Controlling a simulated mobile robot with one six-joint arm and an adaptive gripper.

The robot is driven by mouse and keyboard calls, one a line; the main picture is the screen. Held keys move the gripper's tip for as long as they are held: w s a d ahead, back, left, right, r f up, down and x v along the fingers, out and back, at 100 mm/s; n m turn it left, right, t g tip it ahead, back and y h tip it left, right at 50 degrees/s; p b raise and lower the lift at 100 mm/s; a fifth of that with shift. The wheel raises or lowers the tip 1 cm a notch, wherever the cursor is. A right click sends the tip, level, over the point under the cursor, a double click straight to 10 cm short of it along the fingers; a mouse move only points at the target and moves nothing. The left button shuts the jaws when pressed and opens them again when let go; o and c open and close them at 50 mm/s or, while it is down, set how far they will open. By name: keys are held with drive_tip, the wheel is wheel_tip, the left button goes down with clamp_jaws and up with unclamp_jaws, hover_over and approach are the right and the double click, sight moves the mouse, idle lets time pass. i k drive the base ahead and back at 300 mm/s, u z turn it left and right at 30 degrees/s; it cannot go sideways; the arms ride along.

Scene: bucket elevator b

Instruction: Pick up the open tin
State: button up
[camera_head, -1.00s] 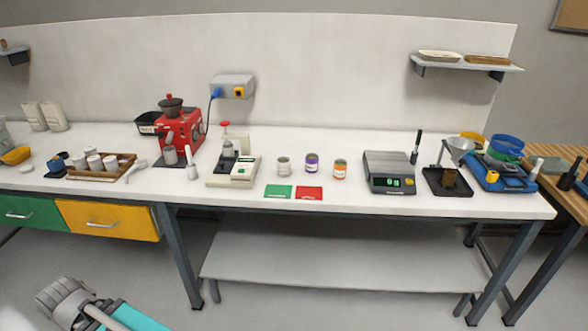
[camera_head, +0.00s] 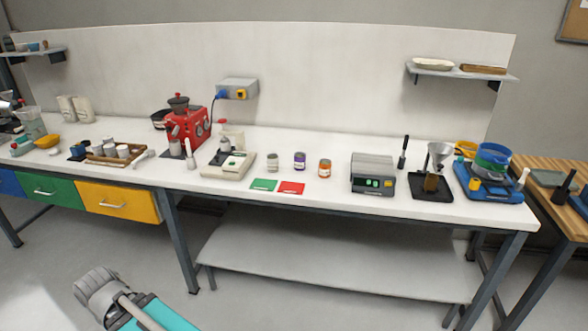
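Three small tins stand upright in a row at the middle of the bench: a pale grey-green tin (camera_head: 272,162), a purple-labelled tin (camera_head: 299,161) and an orange-labelled tin (camera_head: 325,169). They are too small for me to tell surely which one is open. My gripper is not in view. A grey and teal part of my own body shows at the lower left, well short of the bench and apart from the tins.
A beige device (camera_head: 240,165) stands left of the tins, with a red machine (camera_head: 190,128) beyond it. The white bench (camera_head: 340,205) is clear before the scale.

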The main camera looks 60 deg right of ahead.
sight(273, 164)
drive_tip(key=k, duration=0.75)
drive_tip(key=z, duration=2.2)
drive_tip(key=i, duration=1)
drive_tip(key=z, duration=0.05)
